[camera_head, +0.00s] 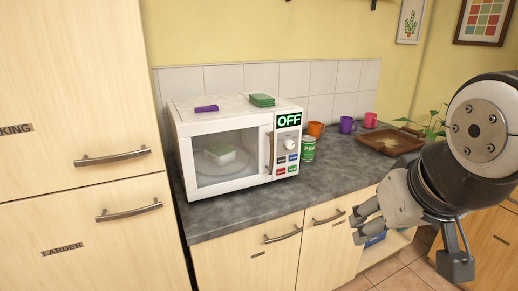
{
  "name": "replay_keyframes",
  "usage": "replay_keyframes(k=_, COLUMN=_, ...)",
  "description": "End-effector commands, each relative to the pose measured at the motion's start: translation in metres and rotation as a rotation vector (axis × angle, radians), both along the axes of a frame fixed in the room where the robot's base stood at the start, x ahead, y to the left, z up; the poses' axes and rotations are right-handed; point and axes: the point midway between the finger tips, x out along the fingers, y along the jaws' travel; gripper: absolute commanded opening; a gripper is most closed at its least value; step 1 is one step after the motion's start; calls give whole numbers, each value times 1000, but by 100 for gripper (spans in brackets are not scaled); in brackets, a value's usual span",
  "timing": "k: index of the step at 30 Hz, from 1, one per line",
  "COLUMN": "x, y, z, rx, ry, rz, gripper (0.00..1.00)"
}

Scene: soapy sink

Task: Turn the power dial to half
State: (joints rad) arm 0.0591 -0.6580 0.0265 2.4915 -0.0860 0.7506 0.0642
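The white microwave (222,122) stands on the counter with its door shut. Its display (289,120) reads OFF in green. The power dial (291,144), a pale round knob, sits on the panel below the display, above several small coloured buttons (286,164). Its exact pointer angle is too small to read. A pale block on a plate (221,155) shows through the door window. My gripper (357,226) is at the lower right, below and to the right of the dial and well apart from it. Its fingers are spread and empty.
A purple block (206,108) and a green sponge-like block (262,100) lie on the microwave. A green can (308,149) stands close beside the dial panel. Orange (316,129), purple (347,125) and pink (370,120) mugs and a brown tray (392,142) are further right. The front counter is clear.

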Motion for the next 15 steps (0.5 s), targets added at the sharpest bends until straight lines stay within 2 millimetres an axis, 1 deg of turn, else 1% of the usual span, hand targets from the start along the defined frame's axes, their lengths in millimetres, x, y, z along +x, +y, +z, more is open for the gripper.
replay_keyframes(k=1, x=37, y=-11, z=-13, rx=-25, ry=-46, rz=-27, gripper=51)
replay_keyframes(k=2, x=57, y=-17, z=-15, rx=-41, ry=-83, rz=-42, gripper=51)
replay_keyframes(k=3, x=85, y=-24, z=-18, rx=-60, ry=-136, rz=-54, gripper=51)
replay_keyframes(k=5, x=126, y=-35, z=-23, rx=-82, ry=-215, rz=-64, gripper=51)
replay_keyframes(k=6, x=152, y=-40, z=-26, rx=-90, ry=-268, rz=-65, gripper=51)
replay_keyframes(k=8, x=190, y=-46, z=-31, rx=-95, ry=-346, rz=-58, gripper=51)
replay_keyframes(k=9, x=214, y=-50, z=-36, rx=-91, ry=-396, rz=-48, gripper=51)
replay_keyframes(k=11, x=249, y=-53, z=-43, rx=-79, ry=-468, rz=-26, gripper=51)
replay_keyframes(k=12, x=270, y=-54, z=-48, rx=-64, ry=-517, rz=-9, gripper=51)
replay_keyframes(k=14, x=301, y=-54, z=-58, rx=-30, ry=-585, rz=22, gripper=51)
replay_keyframes(k=15, x=320, y=-54, z=-66, rx=-1, ry=-629, rz=44, gripper=51)
